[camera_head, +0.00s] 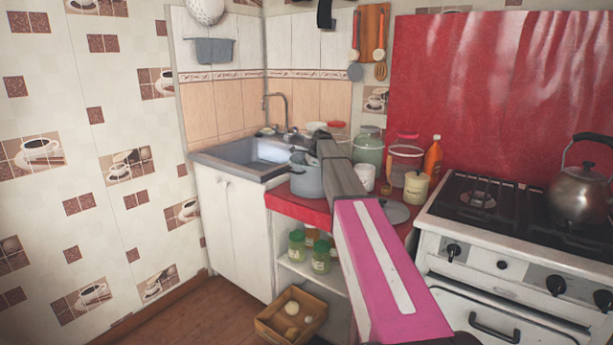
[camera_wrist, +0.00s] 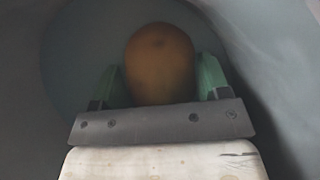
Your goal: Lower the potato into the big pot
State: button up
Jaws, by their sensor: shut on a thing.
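In the wrist view the potato (camera_wrist: 160,62) is a brown, rounded shape between the two green fingers of my gripper (camera_wrist: 160,82), which is shut on it. Grey walls of the big pot (camera_wrist: 275,40) surround the potato and the fingers, so they are inside the pot. Whether the potato touches the bottom I cannot tell. In the head view the big pot (camera_head: 306,182) is grey-blue and stands on the red counter, left of my arm. My gripper and the potato are hidden in the head view.
A sink (camera_head: 250,152) is left of the pot. Jars, a white mug (camera_head: 365,176) and an orange bottle (camera_head: 433,158) stand to the right. The stove (camera_head: 520,240) carries a kettle (camera_head: 580,192). A wooden crate (camera_head: 275,330) with round things is on the floor.

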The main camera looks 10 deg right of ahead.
jog(key=shift+f, duration=0.6)
dwell(0.3)
jog(key=o, duration=1.1)
jog(key=shift+r, duration=0.1)
